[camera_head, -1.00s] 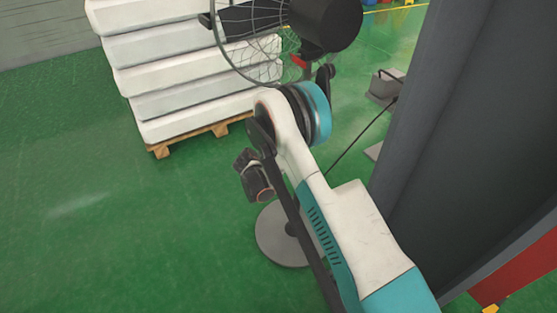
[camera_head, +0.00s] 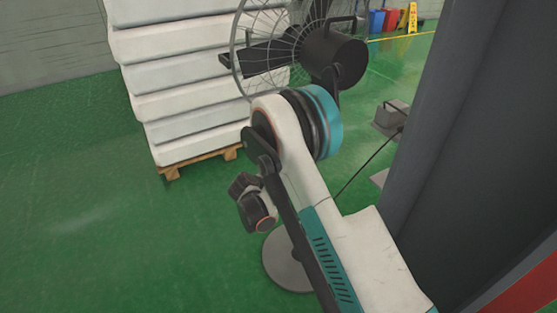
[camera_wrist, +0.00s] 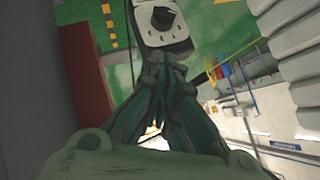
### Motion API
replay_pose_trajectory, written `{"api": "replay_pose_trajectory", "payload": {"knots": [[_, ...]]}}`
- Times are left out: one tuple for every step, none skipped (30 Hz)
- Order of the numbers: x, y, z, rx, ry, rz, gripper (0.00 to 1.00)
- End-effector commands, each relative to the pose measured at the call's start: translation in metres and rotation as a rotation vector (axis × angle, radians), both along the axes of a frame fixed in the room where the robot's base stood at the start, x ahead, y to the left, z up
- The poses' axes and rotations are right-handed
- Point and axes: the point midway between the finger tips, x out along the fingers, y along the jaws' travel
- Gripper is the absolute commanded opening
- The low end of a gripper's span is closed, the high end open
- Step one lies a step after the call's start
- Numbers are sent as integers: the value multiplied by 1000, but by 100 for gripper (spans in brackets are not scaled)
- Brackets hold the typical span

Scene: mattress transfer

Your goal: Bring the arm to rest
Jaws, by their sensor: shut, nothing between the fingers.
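My gripper (camera_wrist: 163,72) shows in the wrist view with its two dark green-grey fingers drawn together at the tips and nothing between them. In the head view my arm is folded, its white and teal links rising from the lower right to a bent joint in the middle. A dark wrist part of mine hangs left of that joint; the fingertips cannot be made out there. In the wrist view a pale box with a black knob (camera_wrist: 161,18) appears just beyond the fingertips; its distance cannot be told.
A stack of white mattresses (camera_head: 190,85) stands on a wooden pallet (camera_head: 200,163) at the back. A black caged fan (camera_head: 335,55) appears behind my arm, its round base (camera_head: 284,268) on the floor below. A dark grey column fills the right. Green floor (camera_head: 80,230) is clear at left.

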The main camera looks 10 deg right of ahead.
Motion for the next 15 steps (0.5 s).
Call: {"api": "replay_pose_trajectory", "payload": {"knots": [[-1, 1, 0, 0, 0, 0, 0], [-1, 1, 0, 0, 0, 0, 0], [-1, 1, 1, -1, 1, 1, 0], [-1, 0, 2, -1, 3, 2, 0], [-1, 0, 4, -2, 5, 5, 0], [-1, -2, 8, -3, 13, 11, 0], [-1, -3, 14, -4, 20, 17, 0], [-1, -4, 20, -6, 30, 25, 0], [-3, -7, 29, -10, 45, 40, 0], [-4, -9, 37, -13, 59, 53, 0], [-5, -11, 47, -16, 74, 68, 0], [-7, -14, 59, -21, 95, 89, 0], [-9, -17, 69, -24, 111, 106, 0], [-12, -20, 79, -29, 128, 123, 0], [-16, -23, 92, -34, 149, 148, 0]]}}
